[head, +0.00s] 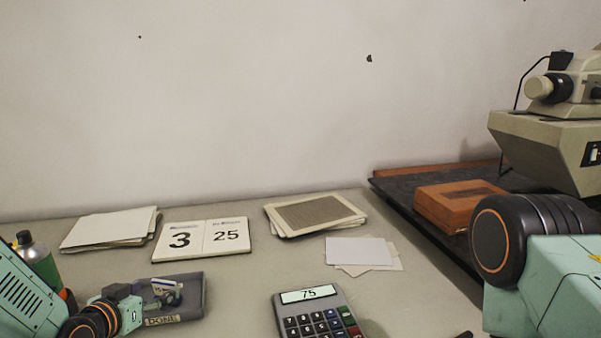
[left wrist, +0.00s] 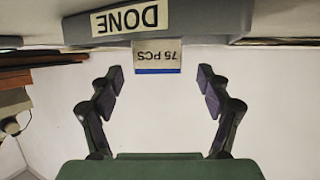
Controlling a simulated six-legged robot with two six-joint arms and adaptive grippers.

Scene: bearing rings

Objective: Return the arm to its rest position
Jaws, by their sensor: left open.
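My left arm comes in at the lower left in the head view. Its gripper (head: 163,298) is at the grey tray (head: 192,281) labelled DONE, partly covering it. In the left wrist view the two fingers of the gripper (left wrist: 160,78) stand wide apart with nothing between their tips. A small white card with a blue edge, reading 75 PCS (left wrist: 158,57), shows upside down beside the tray's DONE label (left wrist: 130,20), just beyond the fingers. My right arm (head: 550,280) is at the right edge; its gripper is out of view.
A calculator showing 75 (head: 318,312) lies front centre. A 3/25 calendar (head: 202,239), paper stacks (head: 110,228) and loose cards (head: 360,252) lie behind. A spray can (head: 38,262) stands by my left arm. A wooden box (head: 455,205) and an instrument (head: 555,140) are at right.

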